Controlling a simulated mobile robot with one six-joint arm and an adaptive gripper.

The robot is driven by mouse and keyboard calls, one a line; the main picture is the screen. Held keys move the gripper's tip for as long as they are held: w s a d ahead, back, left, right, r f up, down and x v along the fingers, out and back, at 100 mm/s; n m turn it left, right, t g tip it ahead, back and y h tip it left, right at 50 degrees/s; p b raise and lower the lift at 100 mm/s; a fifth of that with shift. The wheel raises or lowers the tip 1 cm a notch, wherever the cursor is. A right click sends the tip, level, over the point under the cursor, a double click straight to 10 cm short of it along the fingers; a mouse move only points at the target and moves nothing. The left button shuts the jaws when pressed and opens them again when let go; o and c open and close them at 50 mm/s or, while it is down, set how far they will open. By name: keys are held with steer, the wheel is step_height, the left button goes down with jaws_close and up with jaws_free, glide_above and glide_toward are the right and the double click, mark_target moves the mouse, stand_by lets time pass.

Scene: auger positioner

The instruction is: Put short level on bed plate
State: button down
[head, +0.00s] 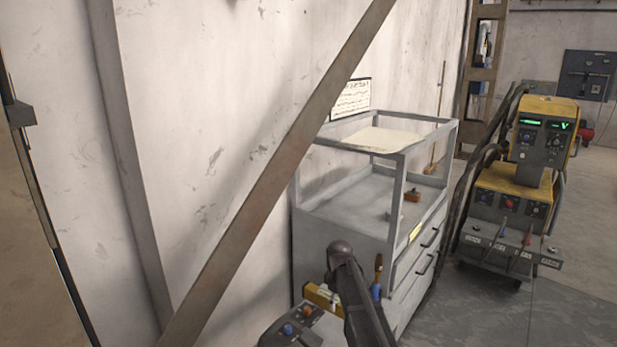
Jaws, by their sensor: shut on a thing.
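I cannot make out my gripper in the head view. A dark, rounded link, apparently part of my arm, rises from the bottom edge and hides what is behind it. A small yellow piece (323,298) shows just left of this link, above a dark control box. I cannot tell whether it is the short level. I cannot identify the bed plate in this view.
A grey cabinet (340,240) with an open frame and drawers stands against the wall. A small orange-brown block (412,195) lies on it. A control box (290,331) is at the bottom. A brown diagonal beam (270,190) crosses the view. A yellow welding machine (512,186) stands right.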

step_height(320, 180, up, 17)
steer(key=p, duration=1.6)
glide_above(334, 341)
steer(key=shift+w+d+r, duration=0.1)
steer(key=shift+r, duration=0.1)
steer(key=shift+f, duration=0.1)
step_height(334, 341, down, 20)
steer(key=b, duration=2)
steer(key=shift+f, duration=0.25)
steer(key=shift+f+b, duration=0.1)
steer(key=shift+b, duration=0.2)
step_height(334, 341, down, 6)
steer(key=b, duration=0.6)
steer(key=shift+f, duration=0.2)
steer(key=shift+f+b, duration=1.75)
steer(key=shift+b, duration=0.15)
steer(key=shift+f, duration=0.15)
